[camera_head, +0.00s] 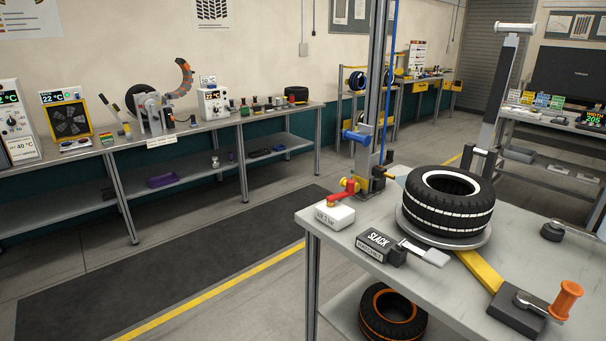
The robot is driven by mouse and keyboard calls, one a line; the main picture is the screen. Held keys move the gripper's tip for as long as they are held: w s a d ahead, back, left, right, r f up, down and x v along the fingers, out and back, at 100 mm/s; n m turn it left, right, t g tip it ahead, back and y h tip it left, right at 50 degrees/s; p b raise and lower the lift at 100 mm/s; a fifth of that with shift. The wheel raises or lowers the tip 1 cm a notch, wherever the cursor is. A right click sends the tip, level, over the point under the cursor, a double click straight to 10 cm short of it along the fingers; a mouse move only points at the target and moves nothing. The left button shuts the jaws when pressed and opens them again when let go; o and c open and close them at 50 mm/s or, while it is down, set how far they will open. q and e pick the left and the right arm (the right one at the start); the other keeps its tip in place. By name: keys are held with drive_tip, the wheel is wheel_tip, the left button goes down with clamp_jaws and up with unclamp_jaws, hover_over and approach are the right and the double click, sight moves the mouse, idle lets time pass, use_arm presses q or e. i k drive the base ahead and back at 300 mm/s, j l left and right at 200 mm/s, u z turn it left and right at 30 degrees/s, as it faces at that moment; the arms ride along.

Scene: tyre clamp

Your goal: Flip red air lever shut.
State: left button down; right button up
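The red air lever (341,198) is at the left end of the grey workbench (345,240), at the foot of a tall grey post (372,110). It extends left from a small brass-yellow fitting (351,186), just behind a white labelled block (334,214). The lever looks roughly level, but its exact angle to the fitting is too small to tell. Neither of my grippers shows in the head view.
A black tyre (448,205) lies on a round plate on the workbench. A ratchet marked SLACK (375,245), a yellow strap (480,270) and an orange-handled crank (565,298) are nearer the front. Open floor lies left of the workbench.

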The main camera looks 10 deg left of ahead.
sight(350, 188)
drive_tip(key=i+j+u, duration=0.25)
drive_tip(key=j+u, duration=0.25)
drive_tip(key=i+j+u, duration=0.2)
drive_tip(key=u, duration=0.3)
drive_tip(key=i+j+u, duration=0.15)
drive_tip(key=i, duration=0.5)
drive_tip(key=i+j+u, duration=0.15)
drive_tip(key=i, duration=0.45)
drive_tip(key=i+z, duration=0.2)
drive_tip(key=z, duration=0.3)
drive_tip(key=i+z, duration=0.15)
drive_tip(key=z, duration=0.3)
drive_tip(key=i+j+z, duration=0.15)
drive_tip(key=z, duration=0.35)
drive_tip(key=i+z, duration=0.1)
drive_tip(key=z, duration=0.3)
drive_tip(key=i+z, duration=0.1)
drive_tip(key=z, duration=0.25)
drive_tip(key=i+z, duration=0.1)
drive_tip(key=z, duration=0.3)
drive_tip(key=i+j+z, duration=0.1)
drive_tip(key=z, duration=0.25)
drive_tip(key=i+j+z, duration=0.15)
drive_tip(key=z, duration=0.25)
drive_tip(key=i+j+z, duration=0.25)
drive_tip(key=z, duration=0.15)
drive_tip(key=i, duration=0.05)
